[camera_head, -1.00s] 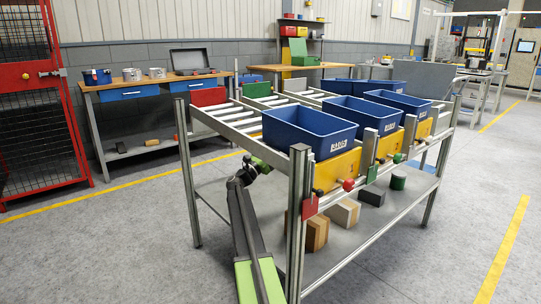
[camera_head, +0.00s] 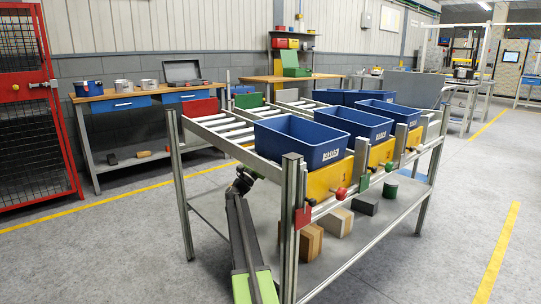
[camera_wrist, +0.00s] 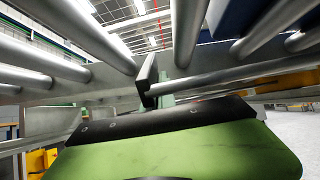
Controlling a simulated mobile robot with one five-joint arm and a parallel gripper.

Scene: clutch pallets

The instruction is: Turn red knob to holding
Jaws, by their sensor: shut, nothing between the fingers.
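The red knob (camera_head: 341,193) sticks out from the front rail of the roller rack, below the nearest blue bin (camera_head: 290,140). Its marking and any "holding" label are too small to read. My gripper (camera_wrist: 150,82) shows in the wrist view as dark fingers beyond a green body, shut and empty, with metal rollers close above it. In the head view my arm reaches up at the rack's near left side, and its end is partly hidden by the rack's rail. The gripper is apart from the red knob, left of the near corner post.
The rack's near corner post (camera_head: 292,225) stands between my arm and the red knob. A green knob (camera_head: 388,167) is farther along. Wooden blocks (camera_head: 309,243) lie on the lower shelf. The floor to the right is clear.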

